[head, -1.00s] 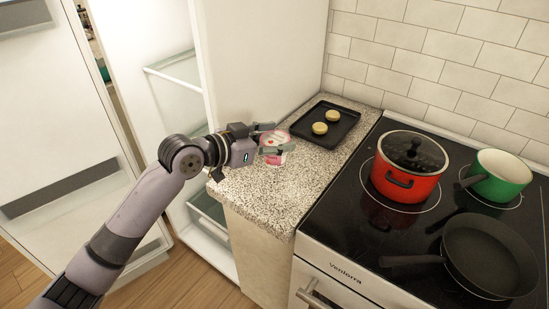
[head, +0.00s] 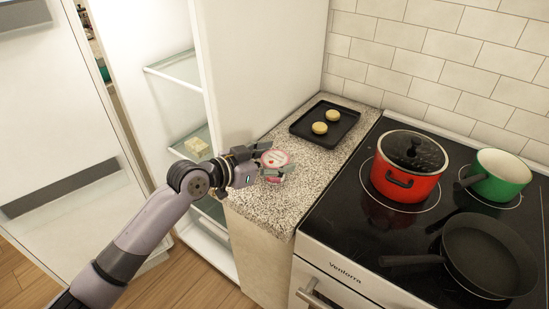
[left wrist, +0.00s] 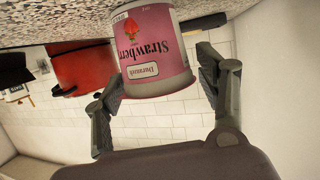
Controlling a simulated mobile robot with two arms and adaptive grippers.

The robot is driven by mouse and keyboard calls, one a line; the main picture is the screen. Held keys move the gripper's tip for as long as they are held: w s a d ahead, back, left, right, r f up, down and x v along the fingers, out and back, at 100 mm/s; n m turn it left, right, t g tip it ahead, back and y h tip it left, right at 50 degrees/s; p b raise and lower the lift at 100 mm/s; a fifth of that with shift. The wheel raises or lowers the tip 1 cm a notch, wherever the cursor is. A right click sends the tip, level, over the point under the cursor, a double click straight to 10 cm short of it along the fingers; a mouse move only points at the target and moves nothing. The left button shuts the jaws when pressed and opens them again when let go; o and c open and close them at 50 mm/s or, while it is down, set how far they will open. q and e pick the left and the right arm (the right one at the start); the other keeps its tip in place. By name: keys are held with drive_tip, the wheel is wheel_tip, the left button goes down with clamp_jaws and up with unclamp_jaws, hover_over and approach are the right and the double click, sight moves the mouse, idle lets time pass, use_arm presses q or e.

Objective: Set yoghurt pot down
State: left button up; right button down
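The yoghurt pot (head: 275,160), pink and white, is at the near left end of the speckled counter (head: 301,184). It looks upright. In the left wrist view the pot (left wrist: 157,50) shows its strawberry label, and its other end is cut off at the top edge. My left gripper (head: 272,159) has its fingers on either side of the pot and appears shut on it; a narrow gap seems to show by one finger in the wrist view (left wrist: 161,70). I cannot tell whether the pot touches the counter. My right gripper is not in view.
A dark baking tray (head: 342,133) with two round pieces of food is farther back. The stove on the right carries a red lidded pot (head: 408,190), a green saucepan (head: 503,183) and a black frying pan (head: 488,252). The open fridge (head: 174,72) stands left. Counter between pot and tray is clear.

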use_arm(q)
drive_tip(key=shift+o, duration=0.6)
drive_tip(key=shift+s+a, duration=0.25)
drive_tip(key=shift+a, duration=0.1)
drive_tip(key=b+v, duration=0.1)
drive_tip(key=v, duration=1)
drive_tip(key=shift+r, duration=0.2)
drive_tip(key=shift+s, duration=0.1)
